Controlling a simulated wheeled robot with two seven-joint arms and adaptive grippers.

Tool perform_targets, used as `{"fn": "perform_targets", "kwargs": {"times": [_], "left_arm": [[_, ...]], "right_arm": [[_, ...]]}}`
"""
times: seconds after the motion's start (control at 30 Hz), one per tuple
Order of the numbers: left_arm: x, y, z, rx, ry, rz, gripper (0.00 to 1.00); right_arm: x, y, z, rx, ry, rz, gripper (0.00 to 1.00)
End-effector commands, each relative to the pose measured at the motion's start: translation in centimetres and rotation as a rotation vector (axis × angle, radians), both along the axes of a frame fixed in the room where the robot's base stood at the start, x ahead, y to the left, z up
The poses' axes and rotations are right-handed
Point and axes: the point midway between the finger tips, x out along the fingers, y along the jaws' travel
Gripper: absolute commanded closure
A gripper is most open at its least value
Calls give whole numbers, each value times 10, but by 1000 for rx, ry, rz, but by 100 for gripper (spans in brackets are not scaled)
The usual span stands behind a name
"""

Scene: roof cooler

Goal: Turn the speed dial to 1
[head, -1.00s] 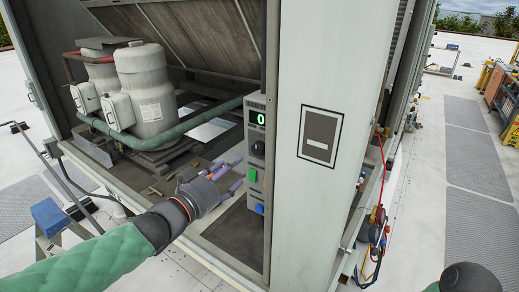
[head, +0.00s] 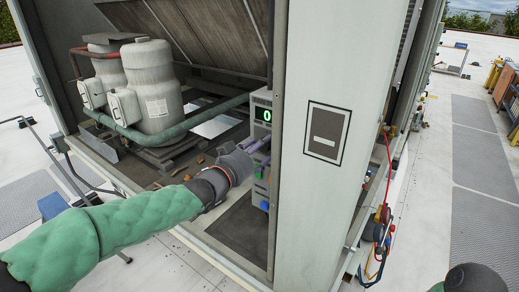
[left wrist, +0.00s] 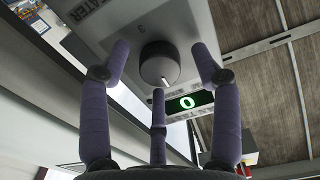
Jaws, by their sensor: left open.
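The control box (head: 262,100) stands upright inside the unit's open corner. Its green display (head: 263,114) reads 0, and the lit 0 also shows in the left wrist view (left wrist: 188,102). The round dark speed dial (left wrist: 160,62) has a white mark on its rim on the display side. My left gripper (head: 257,146) is open in front of the box and hides the dial in the head view. In the left wrist view its purple fingers (left wrist: 160,72) spread around the dial, with gaps at its sides; contact cannot be told. My right gripper is out of view.
A green button (head: 259,171) and a blue knob (head: 264,206) sit lower on the box. A pale corner panel (head: 334,200) stands just right of it. White compressor tanks (head: 150,85) and pipes are behind left.

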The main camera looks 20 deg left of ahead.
Motion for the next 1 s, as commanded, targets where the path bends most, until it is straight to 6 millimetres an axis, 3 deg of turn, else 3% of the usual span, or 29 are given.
{"fn": "perform_targets", "kwargs": {"times": [0.17,0.3,0.37,0.67,1.0], "left_arm": [[0,0,0,0,0,0,39],[0,0,0,0,0,0,79],[0,0,0,0,0,0,93],[0,0,-1,16,-6,0,93],[0,0,-4,181,-68,-1,93]], "right_arm": [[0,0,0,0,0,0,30],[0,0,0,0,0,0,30],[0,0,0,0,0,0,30],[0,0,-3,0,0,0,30],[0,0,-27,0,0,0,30]]}}
